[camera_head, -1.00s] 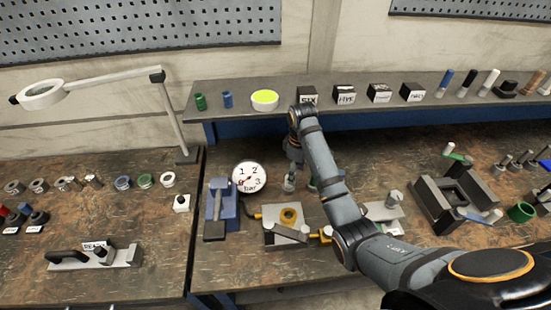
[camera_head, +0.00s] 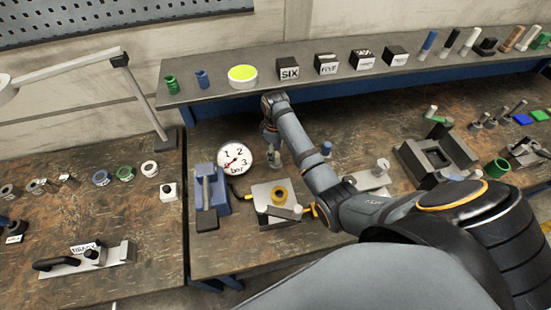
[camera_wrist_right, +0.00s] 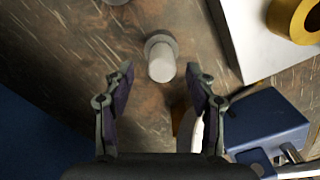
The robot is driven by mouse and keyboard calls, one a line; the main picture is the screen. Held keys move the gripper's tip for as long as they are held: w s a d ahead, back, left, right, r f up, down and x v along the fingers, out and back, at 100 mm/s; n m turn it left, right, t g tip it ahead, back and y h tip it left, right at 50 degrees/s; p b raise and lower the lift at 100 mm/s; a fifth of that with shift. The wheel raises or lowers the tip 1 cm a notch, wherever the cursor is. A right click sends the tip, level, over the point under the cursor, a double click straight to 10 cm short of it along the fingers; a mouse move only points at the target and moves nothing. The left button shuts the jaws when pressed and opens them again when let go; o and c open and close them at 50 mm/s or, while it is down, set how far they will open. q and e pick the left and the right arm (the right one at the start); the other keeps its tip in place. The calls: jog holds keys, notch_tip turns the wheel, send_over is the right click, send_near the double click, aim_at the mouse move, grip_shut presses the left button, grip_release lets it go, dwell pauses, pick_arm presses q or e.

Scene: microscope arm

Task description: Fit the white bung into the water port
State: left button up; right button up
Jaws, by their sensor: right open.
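A pale grey-white cylinder on a wider round base, which looks like the white bung (camera_wrist_right: 161,62), stands on the worn brown bench in the right wrist view. In the head view the bung (camera_head: 275,163) shows small below my right gripper (camera_head: 270,142), beside the pressure gauge. My right gripper (camera_wrist_right: 159,78) is open and empty. Its two fingers point toward the bung, one on each side in the picture; no contact shows. A yellow ring (camera_head: 279,195) sits on a pale block just in front; I cannot tell whether it is the water port. My left gripper is out of view.
The round bar gauge (camera_head: 235,158) and a blue vice-like tool (camera_head: 208,190) stand left of the bung. A raised shelf (camera_head: 215,96) with labelled black blocks runs behind my right arm. A dark grey fixture (camera_head: 440,155) stands to the right.

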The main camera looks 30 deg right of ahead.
jog(key=f, duration=0.3)
jog(key=shift+s, duration=0.2)
jog(key=shift+w+f, duration=0.1)
jog(key=shift+f, duration=0.05)
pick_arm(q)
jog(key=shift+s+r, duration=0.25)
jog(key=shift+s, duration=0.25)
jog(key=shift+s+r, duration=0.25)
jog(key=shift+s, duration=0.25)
pick_arm(e)
grip_shut()
